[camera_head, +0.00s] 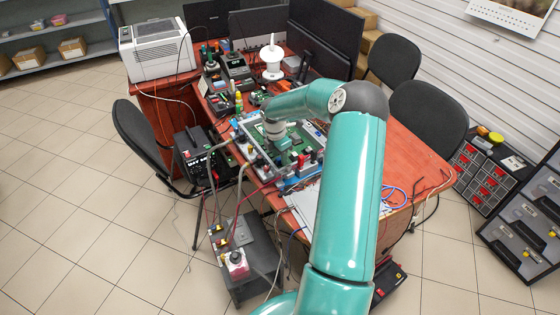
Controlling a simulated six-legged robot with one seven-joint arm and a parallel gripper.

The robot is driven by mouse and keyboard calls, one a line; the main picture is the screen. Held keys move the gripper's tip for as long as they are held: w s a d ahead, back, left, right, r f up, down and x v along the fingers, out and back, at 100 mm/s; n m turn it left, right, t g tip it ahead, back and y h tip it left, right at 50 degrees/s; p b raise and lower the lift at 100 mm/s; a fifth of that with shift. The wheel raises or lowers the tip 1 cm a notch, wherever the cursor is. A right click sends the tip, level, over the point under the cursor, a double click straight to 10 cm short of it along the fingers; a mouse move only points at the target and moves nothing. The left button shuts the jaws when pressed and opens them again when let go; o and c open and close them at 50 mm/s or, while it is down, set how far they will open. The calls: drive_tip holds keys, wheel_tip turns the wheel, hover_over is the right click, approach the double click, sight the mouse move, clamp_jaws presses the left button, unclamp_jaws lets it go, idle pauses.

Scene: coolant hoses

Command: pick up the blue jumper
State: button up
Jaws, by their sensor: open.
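My teal arm reaches over the desk from the lower right, and its end, my gripper (281,145), points down over a framed green circuit board (262,158). The fingers are small here. My gripper is open, and I see nothing held in it. A loop of thin blue cable (396,196) lies on the desk to the right of my arm. Small blue parts (290,183) sit at the front edge of the board's frame, below my gripper. I cannot tell which blue thing is the jumper; my gripper may hide parts of the board.
The red-brown desk (420,150) holds a white printer (157,48), dark monitors (327,35), a white spool stand (271,60) and small tools. Dark chairs (428,112) stand around it. A dark box with cables (247,260) is on the floor in front. Tiled floor is clear at left.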

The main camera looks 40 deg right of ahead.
drive_tip(key=shift+f, duration=0.25)
clamp_jaws()
drive_tip(key=shift+r, duration=0.1)
drive_tip(key=shift+r, duration=0.45)
wheel_tip(320, 180, up, 2)
drive_tip(key=shift+r, duration=0.2)
drive_tip(key=a+r, duration=0.2)
drive_tip(key=w+a+r, duration=0.1)
drive_tip(key=a+r, duration=0.1)
drive_tip(key=r, duration=0.1)
drive_tip(key=shift+w, duration=0.15)
drive_tip(key=w+a+r, duration=0.2)
drive_tip(key=a+r, duration=0.2)
drive_tip(key=a, duration=0.5)
drive_tip(key=shift+w+a+r, duration=0.2)
drive_tip(key=shift+w+r, duration=0.1)
